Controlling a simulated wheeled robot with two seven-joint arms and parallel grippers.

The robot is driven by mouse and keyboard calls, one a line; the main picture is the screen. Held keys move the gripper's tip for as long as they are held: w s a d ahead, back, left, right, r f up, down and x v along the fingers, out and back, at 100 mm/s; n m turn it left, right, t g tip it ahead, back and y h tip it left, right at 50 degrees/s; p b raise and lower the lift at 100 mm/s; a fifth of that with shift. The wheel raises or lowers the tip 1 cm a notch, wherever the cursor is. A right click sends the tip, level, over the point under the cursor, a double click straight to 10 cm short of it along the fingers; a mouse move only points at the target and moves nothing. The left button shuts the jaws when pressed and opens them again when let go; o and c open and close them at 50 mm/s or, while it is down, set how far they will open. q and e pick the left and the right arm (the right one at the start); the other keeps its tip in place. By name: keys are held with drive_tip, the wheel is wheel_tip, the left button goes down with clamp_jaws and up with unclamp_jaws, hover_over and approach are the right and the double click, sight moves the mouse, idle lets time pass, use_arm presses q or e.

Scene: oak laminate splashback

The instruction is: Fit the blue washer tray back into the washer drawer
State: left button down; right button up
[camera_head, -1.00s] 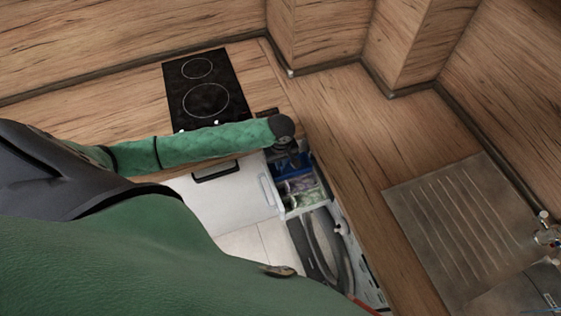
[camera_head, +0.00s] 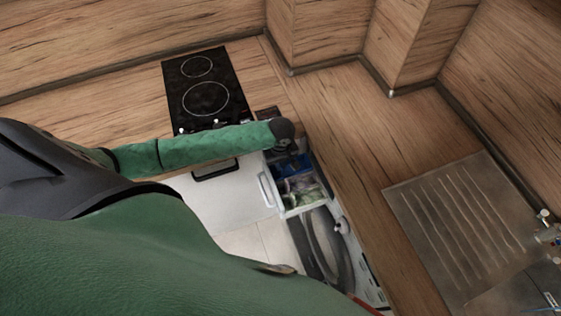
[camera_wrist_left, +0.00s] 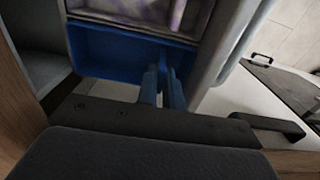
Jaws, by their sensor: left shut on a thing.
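The blue washer tray (camera_head: 284,163) sits at the back end of the open white washer drawer (camera_head: 267,190), beside the filled compartments. In the left wrist view the blue tray (camera_wrist_left: 112,52) fills the middle of the picture, next to a grey divider. My left gripper (camera_head: 288,155) reaches down over the drawer. In the left wrist view its two fingers (camera_wrist_left: 161,88) are shut on the tray's near wall. Whether the tray is fully seated cannot be told. My right gripper is not in view.
Compartments with purple and green contents (camera_head: 300,190) lie in the drawer beside the tray. The wooden worktop (camera_head: 350,150) edges the drawer on the right. A black hob (camera_head: 203,88) and a steel sink drainer (camera_head: 450,225) lie further off. A black handle (camera_head: 215,172) is at the left.

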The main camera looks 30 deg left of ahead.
use_arm(q)
drive_tip(key=shift+f, duration=0.3)
drive_tip(key=c, duration=1.5)
unclamp_jaws()
